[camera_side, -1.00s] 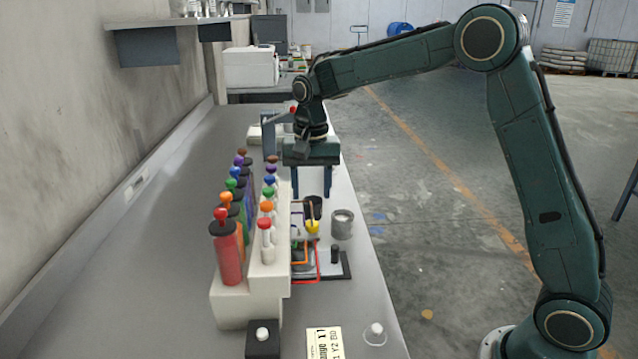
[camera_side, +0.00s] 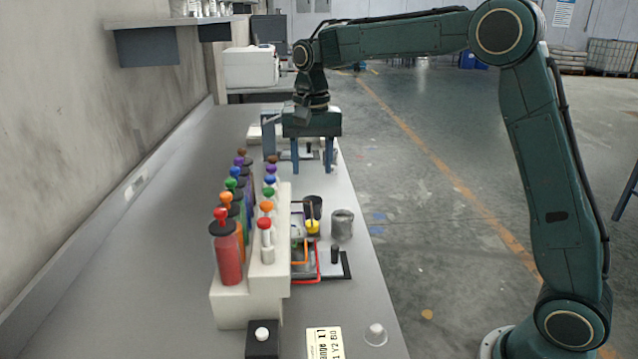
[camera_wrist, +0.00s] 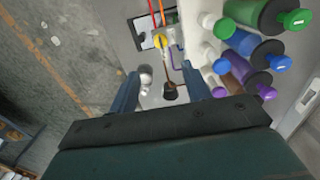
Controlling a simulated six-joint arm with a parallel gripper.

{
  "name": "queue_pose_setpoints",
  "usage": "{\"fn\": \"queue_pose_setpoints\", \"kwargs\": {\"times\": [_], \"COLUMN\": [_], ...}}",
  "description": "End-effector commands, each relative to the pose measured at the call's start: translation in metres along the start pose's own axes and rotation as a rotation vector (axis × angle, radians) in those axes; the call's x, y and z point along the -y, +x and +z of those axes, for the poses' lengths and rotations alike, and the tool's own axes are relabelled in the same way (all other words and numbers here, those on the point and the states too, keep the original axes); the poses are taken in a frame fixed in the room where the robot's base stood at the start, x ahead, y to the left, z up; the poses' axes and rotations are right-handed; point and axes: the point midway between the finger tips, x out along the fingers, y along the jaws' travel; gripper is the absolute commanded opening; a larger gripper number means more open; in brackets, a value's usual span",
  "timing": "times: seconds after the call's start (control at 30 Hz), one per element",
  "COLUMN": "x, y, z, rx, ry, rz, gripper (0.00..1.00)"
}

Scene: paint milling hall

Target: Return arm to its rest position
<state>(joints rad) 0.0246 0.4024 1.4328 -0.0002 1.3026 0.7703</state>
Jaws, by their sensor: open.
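My gripper (camera_side: 311,170) hangs over the far part of the grey bench, pointing down. Its two blue fingers are spread apart with nothing between them in the side view. In the wrist view my gripper (camera_wrist: 168,98) is also open, with the bench and a dark cup below it. My upper arm and forearm reach over from the right, the forearm nearly level.
Two rows of colourful capped bottles (camera_side: 228,255) stand in a white stepped rack (camera_side: 245,308) left of my gripper. A grey metal can (camera_side: 342,226), a dark cup (camera_wrist: 170,92) and a black-based stand (camera_side: 336,268) are nearer the camera. A shelf (camera_side: 165,22) juts from the left wall.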

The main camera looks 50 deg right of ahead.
Motion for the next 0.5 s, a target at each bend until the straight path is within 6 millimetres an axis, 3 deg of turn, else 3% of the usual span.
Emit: {"fn": "queue_pose_setpoints", "kwargs": {"times": [0.27,0.5], "x": [-0.018,-0.05], "y": [-0.021,-0.045], "z": [0.021,0.055], "rx": [-0.036,-0.095], "ry": [-0.073,-0.192], "rz": [-0.033,-0.077], "gripper": [0.48,0.48]}}
